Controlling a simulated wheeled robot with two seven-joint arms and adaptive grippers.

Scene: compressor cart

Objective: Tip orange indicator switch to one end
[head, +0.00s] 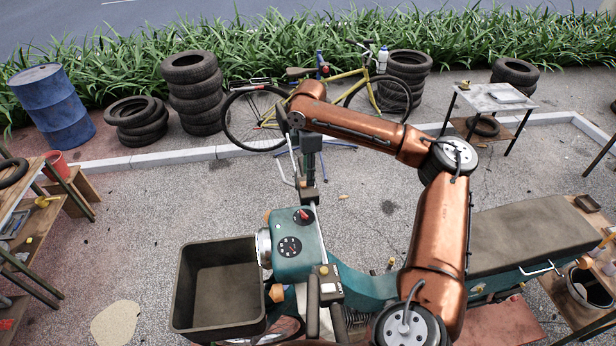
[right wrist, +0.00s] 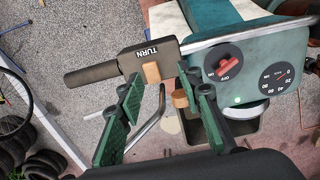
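The orange indicator switch (right wrist: 151,72) is a small block on the black housing marked TURN (right wrist: 147,54), on the moped's far handlebar. In the right wrist view it shows between the fingertips of my right gripper (right wrist: 160,78). The green-padded fingers are apart, with a gap on either side of the switch; I see no contact. In the head view my right gripper (head: 309,196) points down over the far handlebar and hides the switch. My left gripper is not in view.
The teal instrument panel (head: 297,250) has a red ON/OFF knob (right wrist: 229,63) close to the right finger. An orange lamp (right wrist: 180,99) sits near that finger. A dark front box (head: 218,290) and the near handlebar grip (head: 313,305) are closer to me.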

